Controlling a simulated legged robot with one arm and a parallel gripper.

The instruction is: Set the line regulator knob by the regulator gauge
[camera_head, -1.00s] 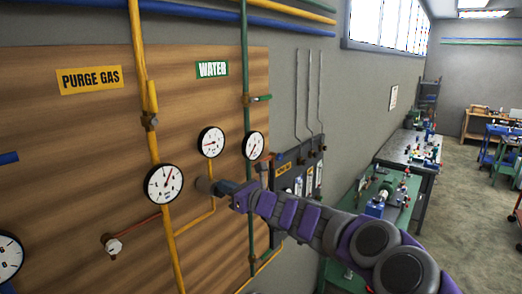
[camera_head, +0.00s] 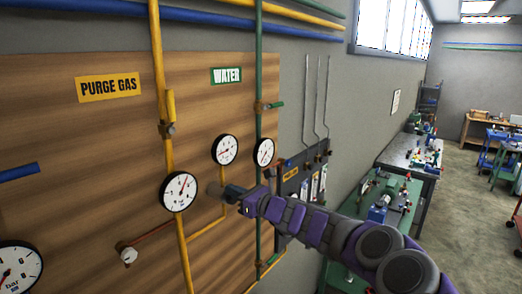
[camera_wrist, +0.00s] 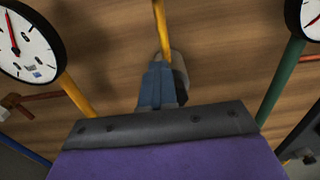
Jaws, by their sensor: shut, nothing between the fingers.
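A grey-beige round knob (camera_head: 214,189) sits on the wooden panel, on the thin yellow pipe; in the wrist view it (camera_wrist: 180,72) is partly hidden behind my fingers. My gripper (camera_head: 223,192) is shut and empty, its tips right at the knob's front; whether they touch it I cannot tell. Its blue fingers (camera_wrist: 160,85) lie together in the wrist view. A white gauge (camera_head: 225,149) stands above the knob on the thin yellow pipe. A larger gauge (camera_head: 179,192) is left of it on the thick yellow pipe. Which is the regulator gauge is not labelled.
A third gauge (camera_head: 264,151) is on the green pipe (camera_head: 259,90) to the right. A small white-faced valve knob (camera_head: 128,255) is at lower left. "PURGE GAS" (camera_head: 109,87) and "WATER" (camera_head: 226,75) signs hang above. A green workbench (camera_head: 385,215) stands to the right.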

